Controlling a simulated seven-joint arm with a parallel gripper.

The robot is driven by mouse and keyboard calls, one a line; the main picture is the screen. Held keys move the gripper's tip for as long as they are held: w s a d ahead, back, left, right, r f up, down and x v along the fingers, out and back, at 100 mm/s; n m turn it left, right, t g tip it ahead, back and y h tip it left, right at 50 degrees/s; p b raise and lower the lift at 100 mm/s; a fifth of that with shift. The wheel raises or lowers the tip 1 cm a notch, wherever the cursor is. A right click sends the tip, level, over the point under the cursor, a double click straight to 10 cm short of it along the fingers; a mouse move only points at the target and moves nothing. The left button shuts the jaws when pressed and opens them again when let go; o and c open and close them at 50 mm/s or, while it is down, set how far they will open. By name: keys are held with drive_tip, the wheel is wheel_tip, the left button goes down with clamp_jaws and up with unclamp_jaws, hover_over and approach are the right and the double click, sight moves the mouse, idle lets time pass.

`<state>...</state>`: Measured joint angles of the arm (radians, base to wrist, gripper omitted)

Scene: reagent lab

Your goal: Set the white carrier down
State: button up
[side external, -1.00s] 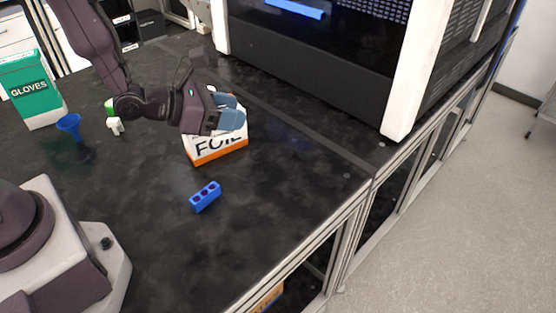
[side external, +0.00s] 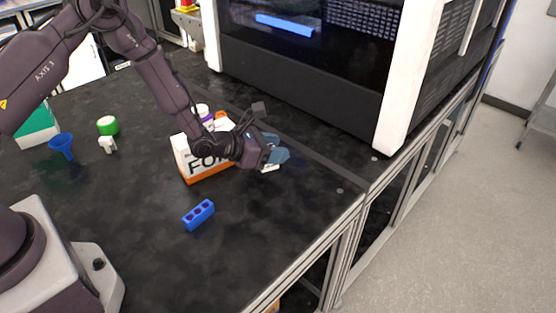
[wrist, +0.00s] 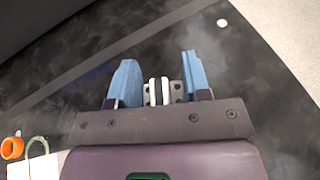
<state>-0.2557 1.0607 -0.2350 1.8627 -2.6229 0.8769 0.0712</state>
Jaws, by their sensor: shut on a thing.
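My gripper (side external: 276,150) is low over the dark bench, just right of the foil box, with its blue fingers pointing right. It is shut on the white carrier (side external: 270,168), of which only a small white edge shows below the fingers in the side view. In the wrist view, the carrier (wrist: 153,92) shows as pale upright parts between the two blue fingers (wrist: 158,80). Most of it is hidden by the gripper. I cannot tell whether its underside touches the bench.
The foil box (side external: 184,160) stands close left of my gripper, with a purple-banded bottle (side external: 204,113) behind it. A blue three-hole block (side external: 199,214) lies in front. A blue funnel (side external: 62,145) and green-lidded jar (side external: 107,126) are left. The large machine (side external: 300,85) stands behind. Bench right of my gripper is clear.

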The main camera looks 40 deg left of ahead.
drive_tip(key=shift+w+d+f, duration=0.1)
drive_tip(key=shift+w+f, duration=0.35)
drive_tip(key=shift+f, duration=0.15)
drive_tip(key=shift+w+f, duration=0.15)
drive_tip(key=shift+f, duration=1.45)
drive_tip(key=o, duration=0.9)
drive_tip(key=shift+f, duration=0.15)
